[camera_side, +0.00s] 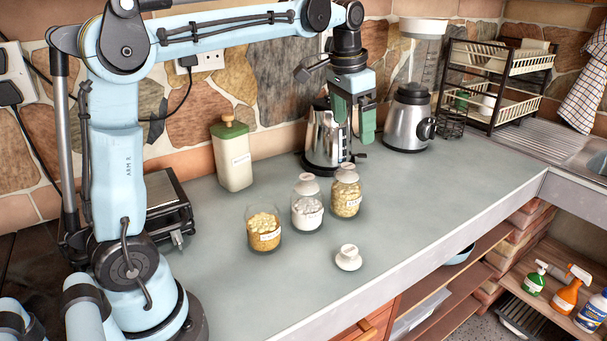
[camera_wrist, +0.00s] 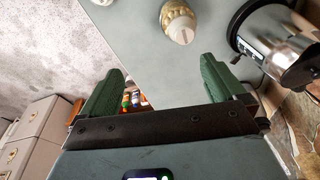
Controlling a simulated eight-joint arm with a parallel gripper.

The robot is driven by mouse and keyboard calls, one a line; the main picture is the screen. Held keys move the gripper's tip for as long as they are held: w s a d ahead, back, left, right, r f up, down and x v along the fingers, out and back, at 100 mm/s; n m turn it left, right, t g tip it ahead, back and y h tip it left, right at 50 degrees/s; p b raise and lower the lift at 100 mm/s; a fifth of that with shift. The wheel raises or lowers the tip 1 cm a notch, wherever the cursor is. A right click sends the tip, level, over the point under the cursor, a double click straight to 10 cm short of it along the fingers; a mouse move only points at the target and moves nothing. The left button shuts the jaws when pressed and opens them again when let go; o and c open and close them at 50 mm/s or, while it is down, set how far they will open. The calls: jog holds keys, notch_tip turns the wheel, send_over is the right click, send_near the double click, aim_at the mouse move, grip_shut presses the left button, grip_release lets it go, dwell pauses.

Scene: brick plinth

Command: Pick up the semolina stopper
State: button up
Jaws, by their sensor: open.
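My gripper (camera_side: 354,128) is open and empty, high above the back of the counter by the kettle; its green fingers also show in the wrist view (camera_wrist: 164,68). A loose white stopper (camera_side: 348,258) lies on the counter in front of the jars. The left jar (camera_side: 264,232), with yellow contents, has no stopper. The middle jar (camera_side: 307,208) holds white contents under a pale stopper (camera_side: 306,184). The right jar (camera_side: 346,196), with pale yellow contents, has a stopper (camera_side: 347,171). A stoppered jar (camera_wrist: 180,22) shows in the wrist view. I cannot read which label says semolina.
A cream canister (camera_side: 233,160) with a green lid stands behind the jars. A steel kettle (camera_side: 326,140) and a blender (camera_side: 408,115) stand along the wall, with a dish rack (camera_side: 500,75) beyond. The counter's right part is clear up to its front edge.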

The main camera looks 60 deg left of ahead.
jog(key=w+a+g, duration=0.2)
jog(key=w+a, duration=0.1)
jog(key=w, duration=0.1)
send_over(348, 166)
jog(key=shift+m, duration=0.3)
jog(key=f, duration=0.8)
jog(key=shift+w+d+f, duration=0.1)
jog(key=shift+d, duration=0.15)
jog(key=shift+a+f, duration=0.15)
jog(key=shift+f, duration=1.15)
jog(key=shift+a+f, duration=0.15)
jog(key=shift+f, duration=1.15)
jog(key=c, duration=1.1)
jog(key=shift+c, duration=0.2)
